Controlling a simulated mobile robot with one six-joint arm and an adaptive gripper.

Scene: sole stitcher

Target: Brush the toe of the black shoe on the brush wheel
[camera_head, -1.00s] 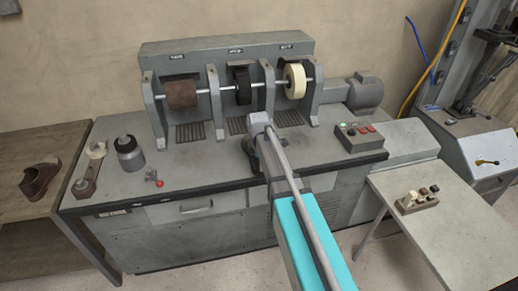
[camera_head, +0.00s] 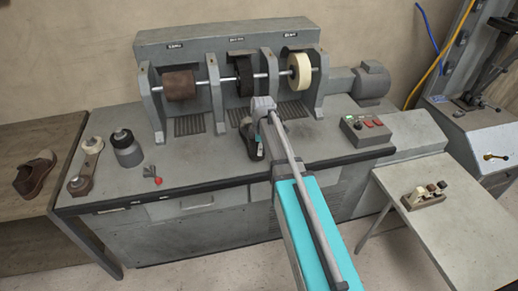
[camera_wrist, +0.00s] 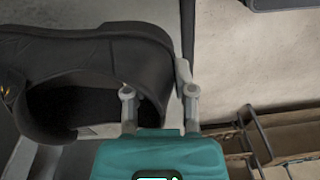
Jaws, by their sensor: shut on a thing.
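The black shoe (camera_head: 249,138) is in front of the middle of the machine in the head view, partly hidden behind my arm. In the wrist view the black shoe (camera_wrist: 85,55) fills the upper left, its opening facing the camera. My gripper (camera_wrist: 160,98) is shut on the shoe's rear wall, one finger inside the opening and one outside. The black brush wheel (camera_head: 244,76) is the middle wheel on the shaft. The shoe is below and in front of it, apart from it. Its toe cannot be made out clearly in the head view.
A brown drum (camera_head: 180,85) and a cream wheel (camera_head: 300,71) flank the brush wheel, with grey brackets (camera_head: 214,95) between. A control box (camera_head: 367,130) stands right. A dark jar (camera_head: 126,148) and red knob (camera_head: 158,180) stand left. A brown shoe (camera_head: 35,173) lies on the left table.

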